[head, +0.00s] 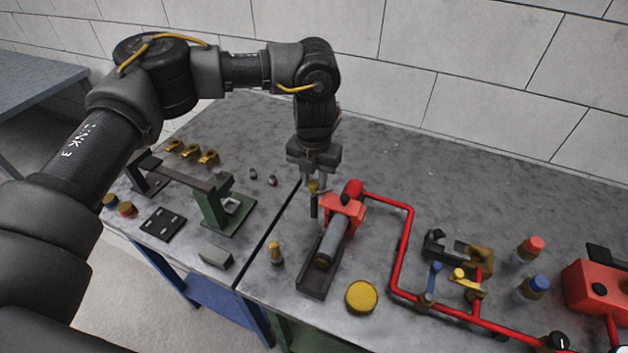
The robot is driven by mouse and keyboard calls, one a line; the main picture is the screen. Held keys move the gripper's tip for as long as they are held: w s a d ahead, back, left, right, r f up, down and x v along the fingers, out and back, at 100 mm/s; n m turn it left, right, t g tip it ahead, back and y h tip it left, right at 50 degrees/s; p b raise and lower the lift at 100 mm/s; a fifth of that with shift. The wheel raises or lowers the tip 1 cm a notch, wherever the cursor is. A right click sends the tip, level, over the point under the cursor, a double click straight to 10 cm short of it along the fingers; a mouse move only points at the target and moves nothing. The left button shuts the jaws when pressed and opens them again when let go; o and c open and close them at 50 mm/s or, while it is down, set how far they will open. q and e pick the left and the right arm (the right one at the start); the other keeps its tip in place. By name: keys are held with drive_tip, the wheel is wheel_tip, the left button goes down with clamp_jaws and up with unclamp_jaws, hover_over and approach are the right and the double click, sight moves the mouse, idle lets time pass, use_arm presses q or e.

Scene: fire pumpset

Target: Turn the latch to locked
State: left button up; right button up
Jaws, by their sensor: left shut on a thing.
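My left gripper (314,182) points straight down beside the red clamp block (344,205). It is shut on the small brass top of a short dark upright piece, which I take to be the latch (314,207). The latch is at the left side of the red block, and the fingers partly cover its top. Which way it is turned is too small to tell. A grey cylinder (333,238) lies in a dark tray (313,284) in front of the red block. My right gripper is not in view.
Red piping (403,245) runs right from the red block to brass valves (466,280). A brass disc (361,297) and a small brass peg (276,253) are near the tray. A green stand (222,207) is at left. The bench behind the gripper is clear.

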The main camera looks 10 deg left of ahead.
sight(314, 183)
use_arm(q)
drive_tip(key=m, duration=0.4)
drive_tip(key=shift+m+b, duration=0.3)
drive_tip(key=shift+b, duration=0.1)
drive_tip(key=m, duration=0.4)
drive_tip(key=shift+m+b, duration=0.3)
drive_tip(key=shift+b, duration=0.05)
drive_tip(key=o, duration=1)
drive_tip(key=shift+r, duration=0.1)
wheel_tip(314, 183, up, 11)
drive_tip(key=shift+f+b, duration=0.15)
drive_tip(key=shift+b, duration=0.5)
